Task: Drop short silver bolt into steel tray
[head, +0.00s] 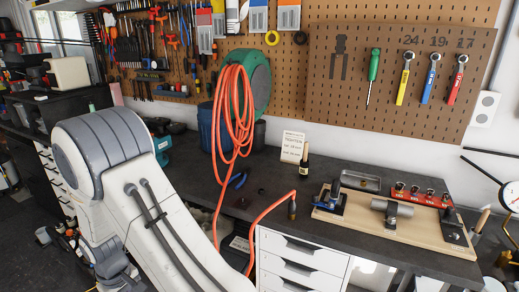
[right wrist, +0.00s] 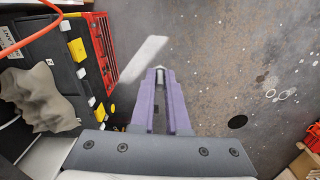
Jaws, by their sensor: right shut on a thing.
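My right gripper (right wrist: 160,76) shows in the right wrist view with its two purple fingers nearly together. It is shut on a small silver piece, the short silver bolt (right wrist: 160,71), of which only a bit shows between the fingertips. The steel tray (head: 361,183) is a shallow grey tray at the back of the light wooden board on the bench in the head view. I cannot make out the tray in the right wrist view. Neither gripper shows in the head view, and my left gripper is in no view.
The wooden board (head: 400,228) also holds a grey cylinder (head: 392,209) and a red rack (head: 420,194). An orange hose (head: 232,115) hangs down onto the bench. In the right wrist view, a black case with yellow latches (right wrist: 77,50) and a crumpled grey cloth (right wrist: 38,98) lie left.

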